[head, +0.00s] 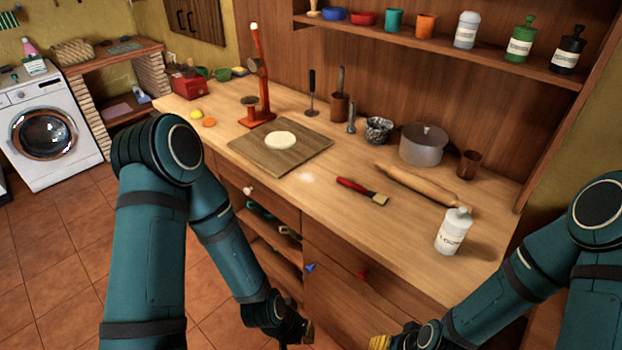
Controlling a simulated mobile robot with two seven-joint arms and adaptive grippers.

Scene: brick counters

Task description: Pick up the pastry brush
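The pastry brush (361,191) has a red handle and pale bristles. It lies flat on the wooden counter (325,215), with its bristle end toward the lower right. My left gripper (296,335) is low in front of the counter's drawers, below the counter top and well apart from the brush. Its fingers are dark, small and partly cut off by the bottom edge. I cannot tell whether either gripper is open.
A rolling pin (425,187) lies behind the brush to the right. A white bottle (453,231) stands right of it. A cutting board (255,158) with dough (280,140) is to the left. A pot (422,146) stands at the back. The counter in front of the brush is clear.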

